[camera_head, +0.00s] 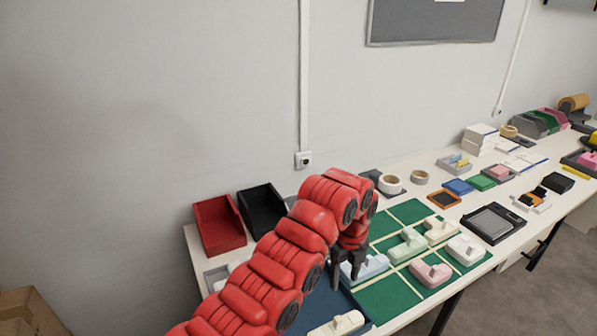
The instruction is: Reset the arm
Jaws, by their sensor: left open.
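My red left arm comes in from the lower left and bends down at its end. My left gripper (347,277) points down over the table, with its dark fingers apart and open. It is at the left edge of the green mat (388,299), close beside a pale blue item (372,268). I cannot tell whether they touch. No item is visible between the fingers. My right gripper is not in view.
A red bin (219,225) and a black bin (262,208) stand at the table's back left. Several pale items lie on the mat, including a pink one (430,273). Tape rolls (390,184), coloured boxes and a black device (492,222) lie farther right. A carton (28,312) is at lower left.

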